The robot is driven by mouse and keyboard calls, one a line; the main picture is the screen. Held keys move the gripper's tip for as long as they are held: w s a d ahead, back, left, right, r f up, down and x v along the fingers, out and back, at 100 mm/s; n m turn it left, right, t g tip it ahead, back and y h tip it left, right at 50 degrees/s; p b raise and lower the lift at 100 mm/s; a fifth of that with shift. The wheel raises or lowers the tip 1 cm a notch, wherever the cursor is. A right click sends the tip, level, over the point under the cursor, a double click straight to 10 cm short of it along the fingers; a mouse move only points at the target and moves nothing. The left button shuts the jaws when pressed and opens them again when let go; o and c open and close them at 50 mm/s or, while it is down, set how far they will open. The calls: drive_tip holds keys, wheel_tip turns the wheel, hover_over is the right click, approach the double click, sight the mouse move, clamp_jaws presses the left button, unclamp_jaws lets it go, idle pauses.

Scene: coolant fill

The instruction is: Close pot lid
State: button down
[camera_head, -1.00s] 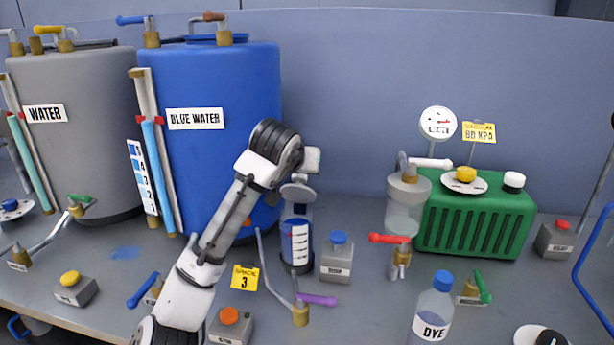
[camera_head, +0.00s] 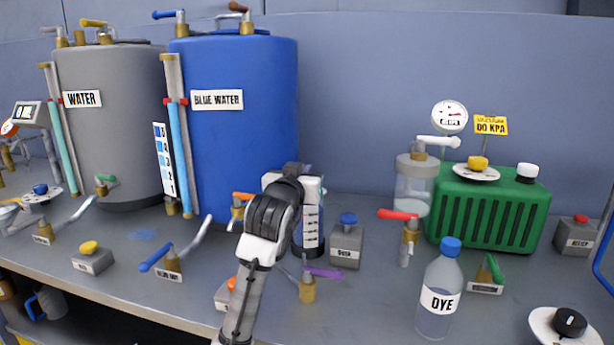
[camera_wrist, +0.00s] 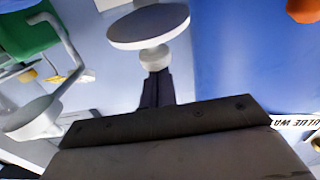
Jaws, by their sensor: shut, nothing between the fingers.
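The clear pot (camera_head: 312,235), with a white scale label and blue liquid, stands on the bench in front of the blue tank. My arm's end covers its top and left side in the head view, so its lid is hidden there. In the wrist view a round grey disc (camera_wrist: 148,27), apparently the lid, shows with a small pale knob (camera_wrist: 155,58) on it. My gripper (camera_wrist: 156,76) is shut and empty, with its dark fingertips right at the knob. I cannot tell whether they touch. Whether the lid sits on the pot is not clear.
The blue water tank (camera_head: 245,130) stands close behind left. A purple-handled valve (camera_head: 308,287) is in front of the pot, and a blue-button box (camera_head: 347,245) is to its right. Further right are a dye bottle (camera_head: 440,290) and a green box (camera_head: 490,215).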

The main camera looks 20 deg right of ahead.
drive_tip(key=shift+s+a+f, duration=0.25)
drive_tip(key=shift+s+f, duration=0.1)
drive_tip(key=shift+f, duration=0.25)
drive_tip(key=shift+s+a+f, duration=0.2)
drive_tip(key=shift+s+f, duration=0.15)
drive_tip(key=shift+f, duration=0.2)
